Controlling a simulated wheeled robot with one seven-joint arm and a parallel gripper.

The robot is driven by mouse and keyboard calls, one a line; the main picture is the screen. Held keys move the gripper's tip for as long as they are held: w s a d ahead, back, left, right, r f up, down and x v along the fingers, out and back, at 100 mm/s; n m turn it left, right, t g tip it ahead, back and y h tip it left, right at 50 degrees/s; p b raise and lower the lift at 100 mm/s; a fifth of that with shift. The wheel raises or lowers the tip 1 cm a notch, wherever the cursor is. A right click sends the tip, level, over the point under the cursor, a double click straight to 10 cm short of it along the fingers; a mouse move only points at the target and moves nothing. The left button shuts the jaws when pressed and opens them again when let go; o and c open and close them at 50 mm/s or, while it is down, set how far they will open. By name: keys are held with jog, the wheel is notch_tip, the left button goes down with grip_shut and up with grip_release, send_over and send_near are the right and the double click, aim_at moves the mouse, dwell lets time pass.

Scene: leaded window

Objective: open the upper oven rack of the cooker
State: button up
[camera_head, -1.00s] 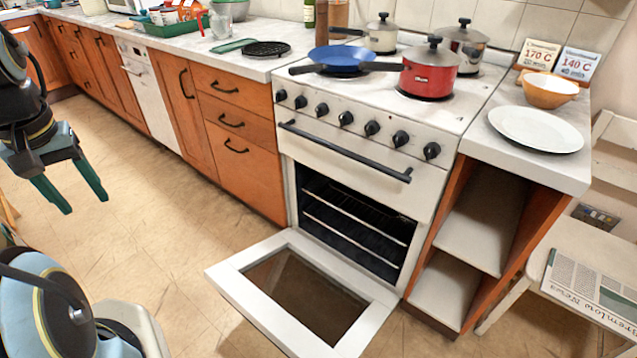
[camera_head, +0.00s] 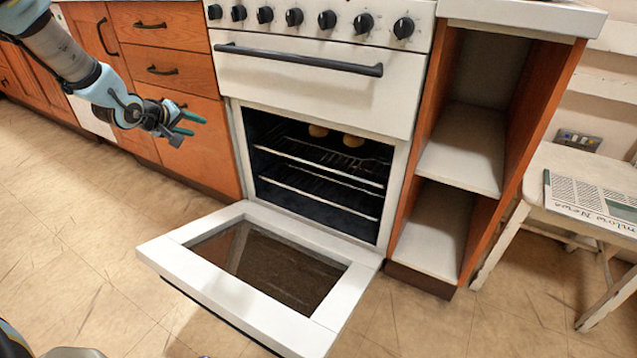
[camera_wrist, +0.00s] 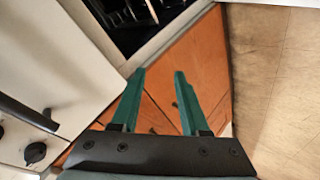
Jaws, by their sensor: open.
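The cooker (camera_head: 300,95) stands with its oven door (camera_head: 190,255) folded down flat. Inside the dark oven are an upper rack (camera_head: 330,172) and a lower rack (camera_head: 318,201), both apparently pushed in behind the opening. Two round tan things (camera_head: 318,131) show at the back above the upper rack. My gripper (camera_head: 199,126) is open and empty, left of the oven opening, in front of the wooden drawers, with its green fingers pointing right. In the wrist view its fingers (camera_wrist: 159,74) are apart with nothing between them, and part of the oven opening (camera_wrist: 135,20) shows at the top.
A black handle bar (camera_head: 300,60) and several knobs (camera_head: 295,17) jut from the cooker front. The lowered door sticks out over the floor. An open shelf unit (camera_head: 462,150) stands to the right, then a white stool (camera_head: 560,165) with a newspaper. The floor left of the door is clear.

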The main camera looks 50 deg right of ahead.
jog(key=s+d+f+g+h+b, duration=0.2)
jog(key=s+d+f+h+b, duration=0.2)
jog(key=d+f+b, duration=0.6)
jog(key=g+h+b, duration=0.4)
jog(key=g+b, duration=0.2)
jog(key=b, duration=0.1)
send_near(316, 161)
jog(key=d+f, duration=0.1)
jog(key=d, duration=0.1)
jog(key=d+b, duration=0.1)
jog(key=d, duration=0.1)
jog(key=s+d+b, duration=0.1)
jog(key=d, duration=0.2)
jog(key=d+b, duration=0.2)
jog(key=d, duration=0.1)
jog(key=shift+s+f, duration=0.1)
jog(key=shift+s, duration=0.1)
jog(key=shift+s+d, duration=0.1)
jog(key=shift+d, duration=0.65)
jog(key=shift+c, duration=0.2)
grip_shut()
